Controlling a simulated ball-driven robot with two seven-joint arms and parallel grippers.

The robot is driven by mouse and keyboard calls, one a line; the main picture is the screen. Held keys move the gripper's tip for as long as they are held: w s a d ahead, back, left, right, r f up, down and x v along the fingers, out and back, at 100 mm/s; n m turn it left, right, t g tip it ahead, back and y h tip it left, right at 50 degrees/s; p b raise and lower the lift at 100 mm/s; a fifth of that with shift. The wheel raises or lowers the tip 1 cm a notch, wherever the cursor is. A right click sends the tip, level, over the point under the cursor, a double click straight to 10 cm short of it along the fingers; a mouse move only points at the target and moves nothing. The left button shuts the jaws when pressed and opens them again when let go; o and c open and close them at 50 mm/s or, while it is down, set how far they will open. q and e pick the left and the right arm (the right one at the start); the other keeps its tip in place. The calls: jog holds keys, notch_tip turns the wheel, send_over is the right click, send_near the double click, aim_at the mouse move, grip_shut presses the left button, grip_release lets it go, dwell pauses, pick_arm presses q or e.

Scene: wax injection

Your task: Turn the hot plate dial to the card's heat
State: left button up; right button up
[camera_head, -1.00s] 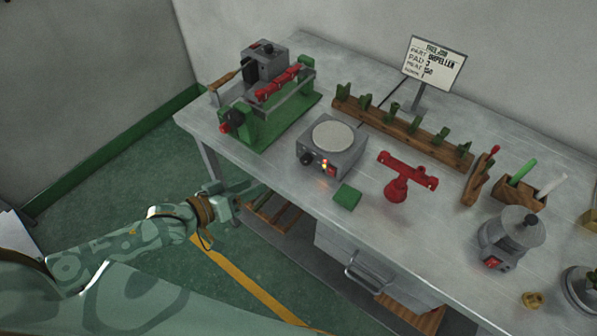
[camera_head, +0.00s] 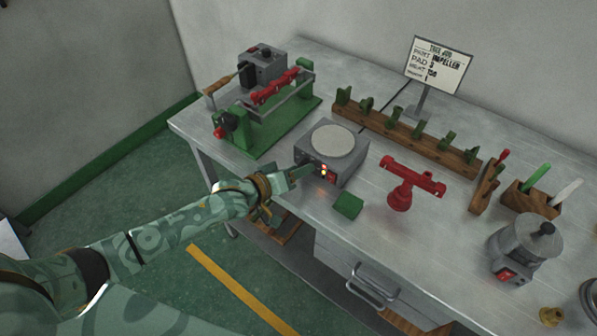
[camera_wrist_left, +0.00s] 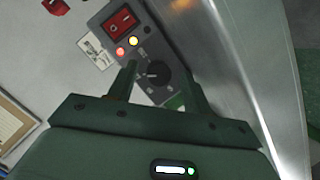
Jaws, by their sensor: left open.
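The hot plate (camera_head: 345,165) is a grey box with a pale round top near the table's front edge. Its black dial (camera_wrist_left: 155,72) shows in the wrist view, with a light pointer line; my gripper hides it in the head view. My left gripper (camera_head: 308,170) is open at the hot plate's front face. In the wrist view my left gripper's fingers (camera_wrist_left: 158,82) stand either side of the dial; I cannot tell whether they touch it. The card (camera_head: 438,64) stands at the back; its heat line is small and seems to end in 50. My right gripper is not in view.
Beside the dial are two lit lamps (camera_wrist_left: 127,46) and a red switch (camera_wrist_left: 120,20). A green-based machine (camera_head: 265,125) is left, a wooden rack (camera_head: 405,133) behind.

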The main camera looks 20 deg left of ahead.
pick_arm(q)
jog(key=shift+w+d, duration=0.15)
jog(key=shift+w, duration=0.15)
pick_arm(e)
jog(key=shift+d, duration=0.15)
pick_arm(q)
jog(key=c, duration=1)
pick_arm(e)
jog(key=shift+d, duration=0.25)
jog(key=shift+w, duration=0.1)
